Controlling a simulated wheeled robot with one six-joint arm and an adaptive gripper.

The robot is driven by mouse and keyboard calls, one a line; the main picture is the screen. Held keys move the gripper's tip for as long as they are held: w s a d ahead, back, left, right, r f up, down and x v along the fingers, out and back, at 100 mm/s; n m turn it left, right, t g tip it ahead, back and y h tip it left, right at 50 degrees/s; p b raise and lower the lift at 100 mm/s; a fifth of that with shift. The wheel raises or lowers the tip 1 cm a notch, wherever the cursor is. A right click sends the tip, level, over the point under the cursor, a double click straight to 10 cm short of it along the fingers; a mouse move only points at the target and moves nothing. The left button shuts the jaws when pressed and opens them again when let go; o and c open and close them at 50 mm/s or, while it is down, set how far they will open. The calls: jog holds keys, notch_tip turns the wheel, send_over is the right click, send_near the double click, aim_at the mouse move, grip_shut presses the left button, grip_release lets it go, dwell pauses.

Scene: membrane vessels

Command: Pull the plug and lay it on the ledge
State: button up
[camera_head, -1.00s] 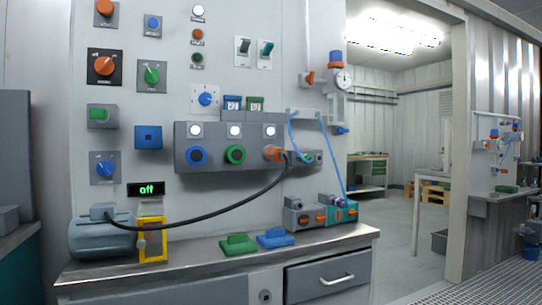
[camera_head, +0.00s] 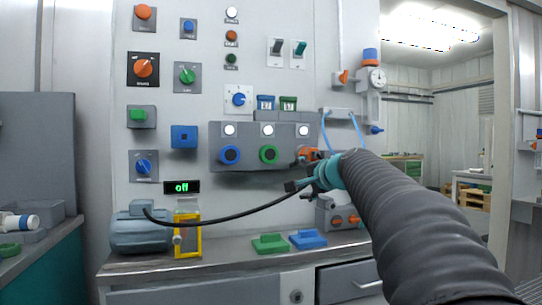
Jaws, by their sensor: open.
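The orange plug (camera_head: 308,154) sits in the right-hand socket of the grey socket panel (camera_head: 222,142). Its black cable (camera_head: 250,211) hangs in a curve to the grey-blue motor (camera_head: 140,232) on the left. The grey ledge (camera_head: 225,254) runs below the wall panel. My gripper (camera_head: 294,175) comes in from the right, open, with its fingers pointing left. It is just below and in front of the plug. The gripper's teal body partly covers the plug's right side, and I cannot tell whether a finger touches it.
A green block (camera_head: 269,243) and a blue block (camera_head: 307,239) lie on the ledge. A yellow-framed box (camera_head: 188,236) stands beside the motor. A grey valve unit (camera_head: 333,215) is below my gripper, partly hidden by my arm. The ledge in front of the blocks is clear.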

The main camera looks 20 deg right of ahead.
aim_at(311, 154)
jog(key=w+d+r+m+t, duration=0.1)
jog(key=d+r, duration=0.1)
jog(key=d, duration=0.1)
jog(key=w+d+r+m+t+h, duration=0.1)
jog(key=w+d+r, duration=0.1)
jog(key=d, duration=0.1)
jog(key=w+d+r+m, duration=0.1)
jog(key=w+d+r, duration=0.1)
jog(key=d, duration=0.1)
jog(key=shift+d+m+t+h, duration=0.1)
jog(key=shift+m+t+h, duration=0.2)
jog(key=shift+m+t, duration=0.1)
jog(key=shift+w, duration=0.2)
jog(key=shift+w+a+p, duration=0.2)
jog(key=shift+w+p, duration=2.1)
jog(key=shift+w, duration=2.05)
grip_shut()
jog(key=shift+s+f, duration=0.1)
